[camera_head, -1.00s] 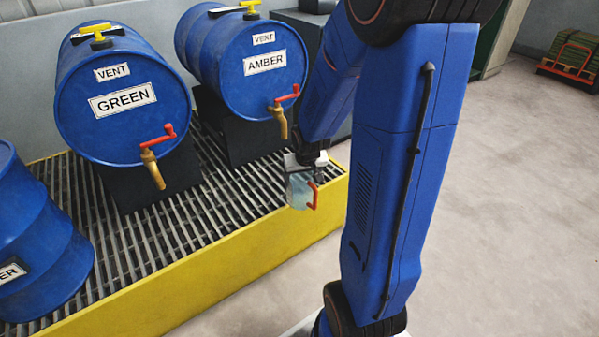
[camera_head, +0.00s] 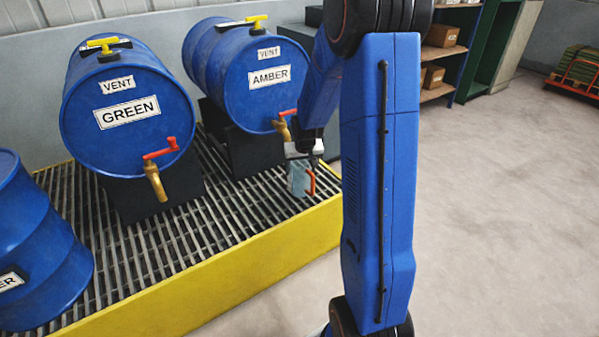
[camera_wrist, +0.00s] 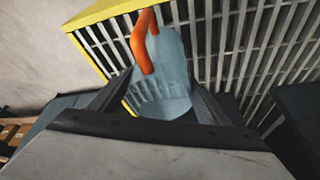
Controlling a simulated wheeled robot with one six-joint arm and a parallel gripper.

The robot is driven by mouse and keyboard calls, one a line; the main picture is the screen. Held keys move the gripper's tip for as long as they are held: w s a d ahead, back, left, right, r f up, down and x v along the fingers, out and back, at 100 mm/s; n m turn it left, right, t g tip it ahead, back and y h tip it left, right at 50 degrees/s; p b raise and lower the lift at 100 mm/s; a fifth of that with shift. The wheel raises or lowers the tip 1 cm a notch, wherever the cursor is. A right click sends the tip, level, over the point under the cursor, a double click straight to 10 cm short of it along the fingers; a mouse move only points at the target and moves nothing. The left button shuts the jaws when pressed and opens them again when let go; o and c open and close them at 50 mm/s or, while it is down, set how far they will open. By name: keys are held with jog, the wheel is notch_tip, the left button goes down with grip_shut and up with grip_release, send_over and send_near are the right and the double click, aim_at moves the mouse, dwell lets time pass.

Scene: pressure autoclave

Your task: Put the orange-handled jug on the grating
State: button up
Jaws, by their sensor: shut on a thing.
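The orange-handled jug (camera_head: 299,180) is a clear bluish vessel with an orange handle on its right side. My gripper (camera_head: 304,158) is shut on it from above, near the front right end of the grating (camera_head: 222,207). In the wrist view the jug (camera_wrist: 170,75) sits between the two fingers (camera_wrist: 160,100), with grating bars (camera_wrist: 225,50) behind it. I cannot tell whether the jug's base touches the bars or hangs just above them.
The AMBER drum (camera_head: 247,75) with its brass tap (camera_head: 283,128) lies just behind the jug. The GREEN drum (camera_head: 127,110) lies to the left, and another blue drum (camera_head: 38,245) stands at the left edge. A yellow rim (camera_head: 250,262) bounds the grating. Open floor lies right.

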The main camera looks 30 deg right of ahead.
jog(key=shift+w+d, duration=0.2)
jog(key=shift+w, duration=0.4)
jog(key=shift+w+d, duration=0.2)
jog(key=shift+w, duration=0.4)
jog(key=shift+s+f, duration=0.1)
jog(key=shift+f, duration=1.65)
jog(key=o, duration=1.4)
jog(key=shift+f, duration=0.15)
